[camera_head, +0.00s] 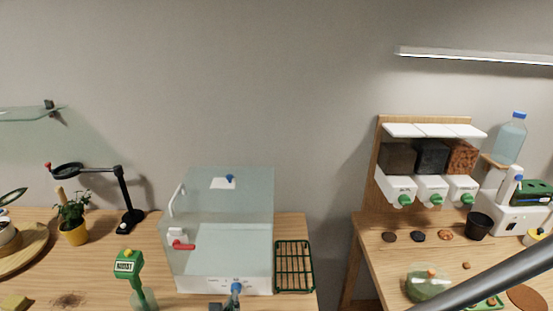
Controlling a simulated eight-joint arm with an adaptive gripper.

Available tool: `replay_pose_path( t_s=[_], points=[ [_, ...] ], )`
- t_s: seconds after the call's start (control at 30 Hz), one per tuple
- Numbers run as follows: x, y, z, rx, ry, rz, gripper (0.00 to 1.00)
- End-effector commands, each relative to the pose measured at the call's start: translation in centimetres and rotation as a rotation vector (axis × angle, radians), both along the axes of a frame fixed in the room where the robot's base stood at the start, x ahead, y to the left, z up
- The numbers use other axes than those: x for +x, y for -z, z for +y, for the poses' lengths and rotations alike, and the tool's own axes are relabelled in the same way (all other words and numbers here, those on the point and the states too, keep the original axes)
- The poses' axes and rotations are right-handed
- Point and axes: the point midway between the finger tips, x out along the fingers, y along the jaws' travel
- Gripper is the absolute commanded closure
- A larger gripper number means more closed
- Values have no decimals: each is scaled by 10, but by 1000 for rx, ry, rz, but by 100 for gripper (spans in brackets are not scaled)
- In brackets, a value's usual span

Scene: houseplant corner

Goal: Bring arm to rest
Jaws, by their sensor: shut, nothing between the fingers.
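My gripper is not in view, so its fingers and whatever is near them cannot be seen. A dark grey bar crosses the lower right corner in front of the right table; I cannot tell whether it is part of my arm. A clear box with a white base (200,283) stands on the left wooden table (298,302). It has a red handle and a blue knob on its front. Small dark parts show below the knob at the bottom edge, too cut off to identify.
A green moisture meter (128,262), a yellow pot (75,235) and a black lamp (125,195) stand left of the box. A green wire rack (294,266) lies right of it. The right table (365,250) holds dispensers (430,190) and a black cup (478,226). A gap separates the tables.

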Motion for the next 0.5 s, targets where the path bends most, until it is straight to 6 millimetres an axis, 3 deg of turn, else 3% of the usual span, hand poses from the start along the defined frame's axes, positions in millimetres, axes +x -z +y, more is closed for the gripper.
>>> replay_pose_path(
  t_s=[0.5],
  points=[
    [-7,0,-1,2,2,0,100]
  ],
)
